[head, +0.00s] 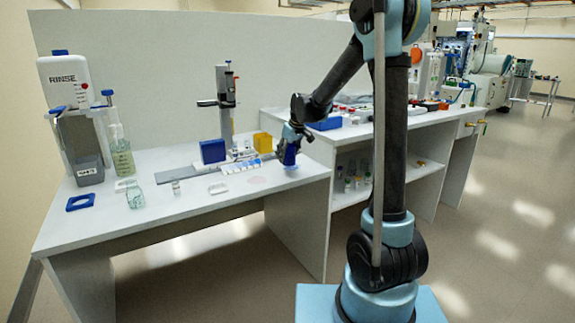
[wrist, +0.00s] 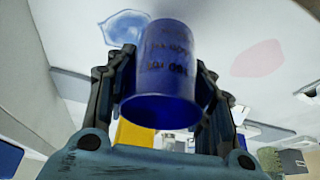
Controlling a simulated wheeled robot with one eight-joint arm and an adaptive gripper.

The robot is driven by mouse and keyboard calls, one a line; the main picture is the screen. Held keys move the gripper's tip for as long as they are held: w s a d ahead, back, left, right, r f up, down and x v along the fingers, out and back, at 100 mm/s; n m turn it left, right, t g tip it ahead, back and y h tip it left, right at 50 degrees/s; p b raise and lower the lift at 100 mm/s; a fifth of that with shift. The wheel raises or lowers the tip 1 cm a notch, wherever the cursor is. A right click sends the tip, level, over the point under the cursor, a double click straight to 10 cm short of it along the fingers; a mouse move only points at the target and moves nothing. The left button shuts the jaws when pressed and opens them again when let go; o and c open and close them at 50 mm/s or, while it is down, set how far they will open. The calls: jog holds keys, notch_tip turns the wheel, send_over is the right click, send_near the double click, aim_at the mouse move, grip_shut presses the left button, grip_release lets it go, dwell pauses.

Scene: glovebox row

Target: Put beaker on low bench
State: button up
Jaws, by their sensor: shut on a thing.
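My gripper (head: 291,150) is over the right end of the low bench (head: 230,205), close to its white top. It is shut on a blue see-through beaker with dark markings. The beaker (wrist: 168,72) sits between the two fingers in the wrist view, its open rim facing the camera. In the head view the beaker (head: 290,157) is partly hidden by the gripper. A bluish light patch (wrist: 125,27) shows on the bench top beside the beaker's far end. I cannot tell whether the base touches the bench.
A pale pink patch (head: 258,180) marks the bench left of the gripper. A yellow box (head: 262,142), a blue box (head: 212,150) and a tall stand (head: 226,100) are behind. A glass vessel (head: 135,196) stands at left. The higher bench (head: 345,128) rises at right.

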aim_at(287, 162)
jog(key=shift+f, duration=1.95)
jog(key=o, duration=1.1)
jog(key=shift+s, duration=0.1)
jog(key=v, duration=1.2)
jog(key=s+d+f+m+h, duration=0.1)
jog(key=s+d+m, duration=0.1)
jog(key=s+d, duration=0.6)
jog(key=s+d+f+m, duration=0.1)
jog(key=s+d+m, duration=0.1)
jog(key=s+d, duration=0.65)
jog(key=s+d+f+m, duration=0.1)
jog(key=s+d+f, duration=0.1)
jog(key=s, duration=0.5)
jog(key=s+d+f+m+h, duration=0.1)
jog(key=s+f, duration=0.4)
jog(key=s, duration=0.2)
jog(key=s+d+f+m+g+h, duration=0.1)
jog(key=s+d+f+m, duration=0.1)
jog(key=s+f, duration=0.2)
jog(key=s, duration=0.3)
jog(key=shift+s+d+f, duration=0.2)
jog(key=shift+s+d, duration=0.1)
jog(key=shift+s, duration=0.1)
